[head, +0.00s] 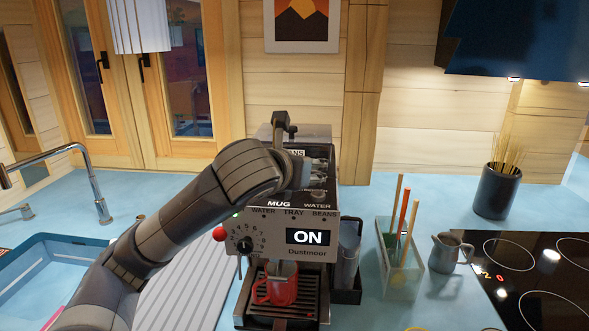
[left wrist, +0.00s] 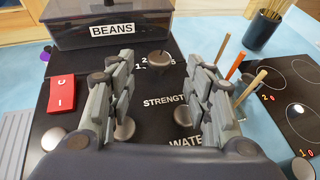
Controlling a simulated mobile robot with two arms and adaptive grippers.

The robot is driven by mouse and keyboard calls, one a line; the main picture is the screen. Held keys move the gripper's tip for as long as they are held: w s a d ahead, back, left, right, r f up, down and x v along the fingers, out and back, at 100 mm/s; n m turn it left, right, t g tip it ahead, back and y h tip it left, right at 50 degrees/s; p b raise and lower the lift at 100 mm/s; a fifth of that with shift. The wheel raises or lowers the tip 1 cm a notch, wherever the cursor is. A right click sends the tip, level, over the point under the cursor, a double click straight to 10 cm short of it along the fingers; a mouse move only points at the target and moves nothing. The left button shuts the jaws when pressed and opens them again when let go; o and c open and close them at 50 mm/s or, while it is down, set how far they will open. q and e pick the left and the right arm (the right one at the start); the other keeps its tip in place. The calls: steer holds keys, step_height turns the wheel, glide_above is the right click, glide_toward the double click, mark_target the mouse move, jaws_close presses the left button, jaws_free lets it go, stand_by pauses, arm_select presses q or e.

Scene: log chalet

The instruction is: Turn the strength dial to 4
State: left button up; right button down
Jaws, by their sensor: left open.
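The coffee machine (head: 322,268) stands on the blue counter, and its front display reads ON. In the left wrist view the strength dial (left wrist: 158,60), a dark round knob, sits on the black top panel beyond the word STRENGTH. Digits 1, 2 and 5 show around it; others are hidden, and I cannot tell where it points. My left gripper (left wrist: 161,72) is open above the panel, its fingers on either side of the dial in the picture. I cannot tell whether they touch it. In the head view my arm covers part of the machine's top. My right gripper is out of view.
A lidded BEANS container (left wrist: 108,25) is behind the panel, and a red switch (left wrist: 62,92) is at its left. A red mug (head: 275,288) stands under the spout. A glass holder with sticks (head: 400,262) and a metal jug (head: 446,252) are to the right.

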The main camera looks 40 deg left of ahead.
arm_select(q)
steer(key=v, duration=0.7)
steer(key=shift+s, duration=0.15)
steer(key=shift+d, duration=0.1)
